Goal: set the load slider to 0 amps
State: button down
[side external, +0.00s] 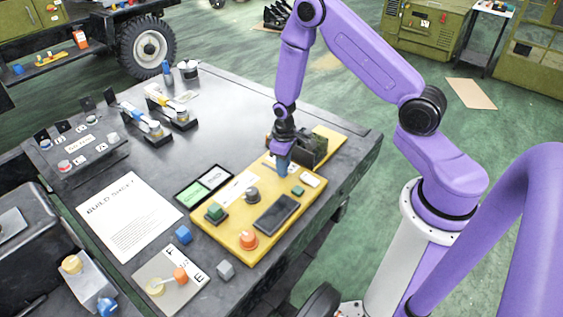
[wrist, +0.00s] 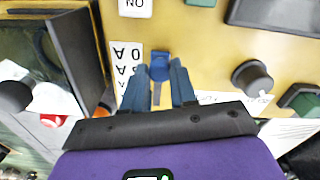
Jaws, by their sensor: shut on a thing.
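The load slider has a blue knob (wrist: 160,65) on a yellow panel (side external: 262,252). A white scale strip (wrist: 124,68) with amp marks runs beside it in the wrist view. The top mark in that view reads 0 A, and the knob is close to the upper marks. I cannot tell its exact setting. My gripper (wrist: 161,92) has blue fingers and is shut on the knob. In the side external view my gripper (side external: 283,168) points down at the panel's far part and hides most of the slider.
A dark open box (side external: 311,150) stands close behind my gripper. The panel also bears a dark knob (side external: 252,194), a green button (side external: 215,211), an orange knob (side external: 248,239) and a black screen (side external: 276,214). A build sheet (side external: 128,217) lies to the left.

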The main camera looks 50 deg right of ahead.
jog(key=shift+s, duration=0.3)
jog(key=c, duration=0.9)
grip_release()
jog(key=shift+w+r, duration=0.1)
jog(key=shift+r, duration=0.35)
notch_tip(320, 180, up, 16)
jog(key=shift+r, duration=0.25)
jog(key=shift+a, duration=0.1)
